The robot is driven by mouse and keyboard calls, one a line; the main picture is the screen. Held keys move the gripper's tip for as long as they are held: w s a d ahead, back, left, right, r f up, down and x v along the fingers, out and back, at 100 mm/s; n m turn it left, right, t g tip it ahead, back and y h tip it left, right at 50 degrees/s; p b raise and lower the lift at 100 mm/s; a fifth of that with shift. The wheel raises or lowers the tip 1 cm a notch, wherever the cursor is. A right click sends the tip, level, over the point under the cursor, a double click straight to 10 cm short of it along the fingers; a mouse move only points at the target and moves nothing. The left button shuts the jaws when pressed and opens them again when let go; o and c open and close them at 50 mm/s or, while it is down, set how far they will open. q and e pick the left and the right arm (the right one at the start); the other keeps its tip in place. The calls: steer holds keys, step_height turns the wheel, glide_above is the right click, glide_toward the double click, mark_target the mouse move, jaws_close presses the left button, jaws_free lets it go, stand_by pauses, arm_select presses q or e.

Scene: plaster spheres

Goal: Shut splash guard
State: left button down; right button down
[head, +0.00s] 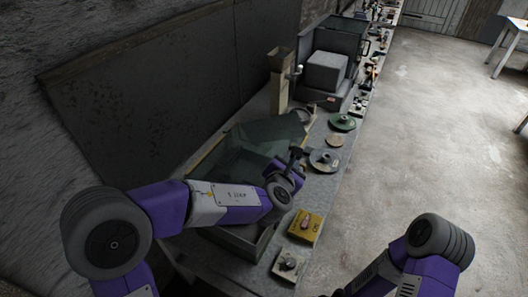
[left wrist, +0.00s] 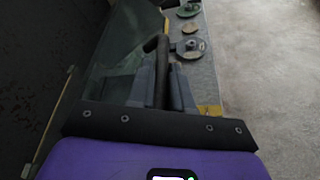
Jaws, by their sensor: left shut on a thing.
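The splash guard (head: 258,135) is a greenish see-through panel over a grey trough (head: 262,243) on the bench. It looks tilted up, but my left arm hides much of the join. In the left wrist view, the splash guard (left wrist: 112,72) is left of the fingers. My left gripper (head: 297,160) is at the panel's right side. Its fingers (left wrist: 165,88) are shut on a dark handle (left wrist: 157,43), which also shows in the head view (head: 297,152). My right arm is at the bottom right of the head view, and its gripper is out of view.
Round discs (head: 342,122) and a grey disc (head: 324,160) lie along the bench's right edge. A yellow box (head: 305,226) and a small switch box (head: 288,264) are nearer. A tan post (head: 281,85) and grey block (head: 326,72) stand behind.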

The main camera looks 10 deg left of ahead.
arm_select(q)
step_height(320, 180, down, 18)
steer(key=d+m+t+y+b, duration=0.1)
steer(key=m+b, duration=0.3)
steer(key=b, duration=1)
steer(key=shift+s+d+t+y+b, duration=0.3)
steer(key=shift+t+y, duration=0.1)
steer(key=shift+y, duration=0.2)
steer(key=shift+f+m, duration=0.15)
steer(key=shift+m, duration=0.15)
steer(key=c, duration=1.4)
jaws_free()
steer(key=shift+f, duration=0.1)
steer(key=shift+s, duration=0.1)
steer(key=v, duration=0.7)
steer(key=shift+s+p, duration=0.3)
